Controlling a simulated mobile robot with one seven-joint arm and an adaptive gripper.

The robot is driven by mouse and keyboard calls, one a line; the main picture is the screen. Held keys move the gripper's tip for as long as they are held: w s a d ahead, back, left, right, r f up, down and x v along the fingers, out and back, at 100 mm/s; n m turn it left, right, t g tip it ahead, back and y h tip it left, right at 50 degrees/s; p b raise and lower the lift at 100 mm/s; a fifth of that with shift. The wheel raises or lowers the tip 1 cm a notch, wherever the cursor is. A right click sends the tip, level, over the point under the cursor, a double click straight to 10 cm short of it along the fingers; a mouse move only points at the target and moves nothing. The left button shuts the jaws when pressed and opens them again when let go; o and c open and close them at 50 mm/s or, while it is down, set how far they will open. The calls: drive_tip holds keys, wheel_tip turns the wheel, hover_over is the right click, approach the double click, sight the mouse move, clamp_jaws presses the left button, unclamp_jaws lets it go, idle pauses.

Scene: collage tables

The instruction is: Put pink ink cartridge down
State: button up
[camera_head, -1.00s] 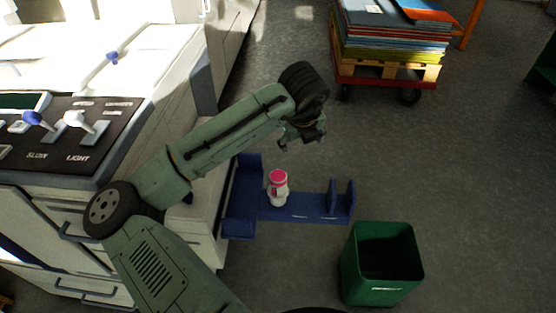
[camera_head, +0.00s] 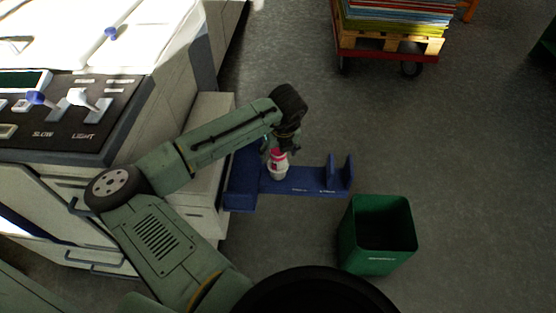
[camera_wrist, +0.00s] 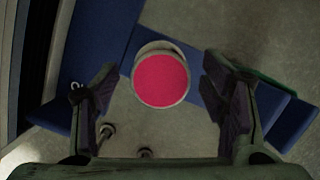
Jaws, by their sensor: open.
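The pink ink cartridge (camera_head: 278,168) is a white bottle with a pink top. It stands upright on the blue shelf (camera_head: 310,181) at the side of the machine. In the wrist view its round pink top (camera_wrist: 160,80) lies between and a little beyond my two fingers. My gripper (camera_head: 281,147) is open, just above and around the top of the cartridge, with a gap on each side in the wrist view (camera_wrist: 158,95). My gripper partly hides the cartridge's top in the head view.
A green bin (camera_head: 376,236) stands on the floor at the lower right. A red cart with a pallet of stacked sheets (camera_head: 392,40) is at the top. The white machine with its control panel (camera_head: 65,110) fills the left. Grey floor is clear on the right.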

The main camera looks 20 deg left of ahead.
drive_tip(key=shift+f, duration=0.3)
drive_tip(key=shift+c, duration=0.3)
clamp_jaws()
idle(0.4)
